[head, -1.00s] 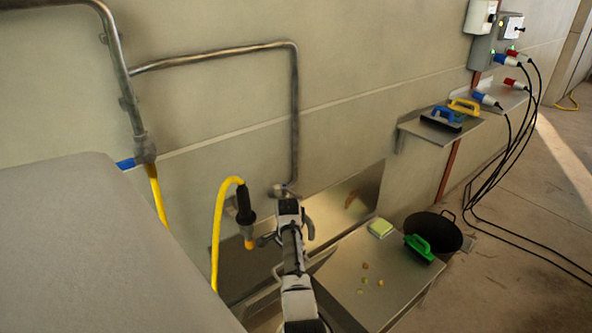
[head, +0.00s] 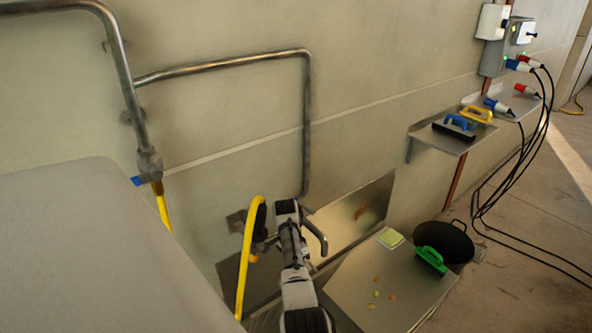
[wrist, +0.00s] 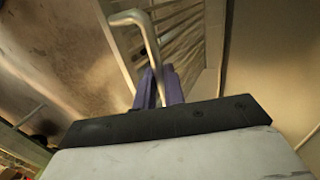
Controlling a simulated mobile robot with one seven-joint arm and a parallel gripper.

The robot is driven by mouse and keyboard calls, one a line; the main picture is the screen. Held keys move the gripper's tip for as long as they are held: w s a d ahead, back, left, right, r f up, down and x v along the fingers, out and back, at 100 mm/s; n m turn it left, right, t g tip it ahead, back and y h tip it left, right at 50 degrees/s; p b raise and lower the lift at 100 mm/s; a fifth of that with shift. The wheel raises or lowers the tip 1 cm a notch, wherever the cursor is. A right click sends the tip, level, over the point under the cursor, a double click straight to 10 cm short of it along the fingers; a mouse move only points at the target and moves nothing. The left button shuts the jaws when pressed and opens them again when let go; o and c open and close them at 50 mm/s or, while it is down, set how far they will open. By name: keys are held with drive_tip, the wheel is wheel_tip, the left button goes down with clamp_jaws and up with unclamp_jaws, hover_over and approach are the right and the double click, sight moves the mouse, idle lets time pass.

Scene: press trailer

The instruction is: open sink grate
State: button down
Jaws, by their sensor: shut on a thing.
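My gripper (wrist: 160,88) shows in the wrist view as two purple fingers, shut on a bent metal rod (wrist: 146,40). The rod rises between the fingers and hooks to the left at its top. A slatted grate (wrist: 188,40) lies beyond the fingers; I cannot tell where the rod joins it. In the head view my arm reaches down into the steel sink area (head: 345,222) below the wall pipe, and it hides the gripper and most of the grate.
A yellow hose (head: 248,265) hangs left of my arm. A grey surface (head: 90,240) fills the lower left.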

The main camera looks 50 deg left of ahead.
drive_tip(key=shift+s+a+r, duration=0.15)
drive_tip(key=shift+a+r, duration=0.4)
drive_tip(key=shift+a, duration=0.25)
drive_tip(key=c, duration=1.8)
unclamp_jaws()
drive_tip(key=shift+a, duration=0.1)
drive_tip(key=o, duration=0.3)
drive_tip(key=shift+s+a+f, duration=0.25)
drive_tip(key=shift+a+f, duration=0.05)
drive_tip(key=shift+w+d, duration=0.2)
drive_tip(key=shift+d, duration=0.15)
